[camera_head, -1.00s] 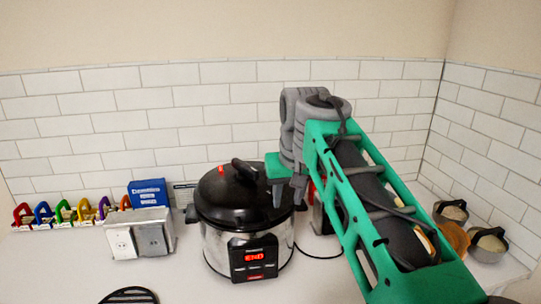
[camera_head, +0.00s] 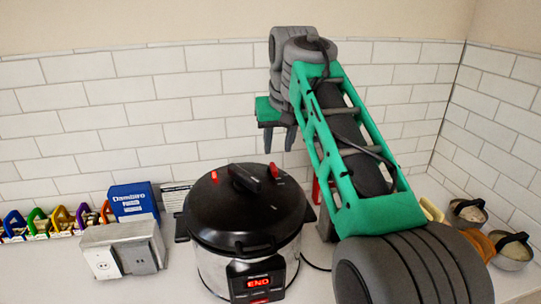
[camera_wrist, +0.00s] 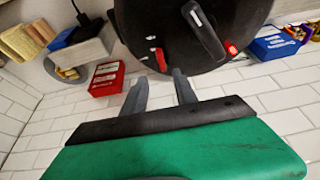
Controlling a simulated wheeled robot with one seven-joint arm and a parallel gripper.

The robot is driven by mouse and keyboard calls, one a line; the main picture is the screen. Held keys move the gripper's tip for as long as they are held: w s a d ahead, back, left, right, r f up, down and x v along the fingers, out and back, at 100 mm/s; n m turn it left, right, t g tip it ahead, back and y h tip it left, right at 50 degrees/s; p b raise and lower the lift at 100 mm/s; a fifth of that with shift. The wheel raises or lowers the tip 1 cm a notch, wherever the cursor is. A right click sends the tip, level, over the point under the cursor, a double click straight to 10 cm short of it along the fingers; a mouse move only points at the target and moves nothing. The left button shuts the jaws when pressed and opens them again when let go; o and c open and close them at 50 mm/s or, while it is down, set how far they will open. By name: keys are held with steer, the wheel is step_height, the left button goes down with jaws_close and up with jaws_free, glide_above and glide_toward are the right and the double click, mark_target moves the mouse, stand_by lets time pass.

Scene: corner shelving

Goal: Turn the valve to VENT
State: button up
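The pressure cooker (camera_head: 245,225) has a black lid with a dark handle and a display reading END. A small red valve (camera_head: 274,173) stands at the lid's back right. In the wrist view the red valve (camera_wrist: 159,57) lies just beyond my fingertips, near light markings on the lid that are too small to read. Another red piece (camera_head: 214,177) sits at the lid's left back; it also shows in the wrist view (camera_wrist: 232,48). My gripper (camera_head: 280,148) points down above the lid's back right edge. Its fingers (camera_wrist: 160,82) are apart and empty, not touching the valve.
Lidded bowls (camera_head: 512,252) stand at the right. A tiled wall (camera_head: 150,95) rises close behind.

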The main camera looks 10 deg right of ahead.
mark_target(273, 165)
steer(key=x, duration=0.7)
steer(key=shift+a+f, duration=0.1)
steer(key=shift+a, duration=0.15)
steer(key=shift+c, duration=0.5)
jaws_close()
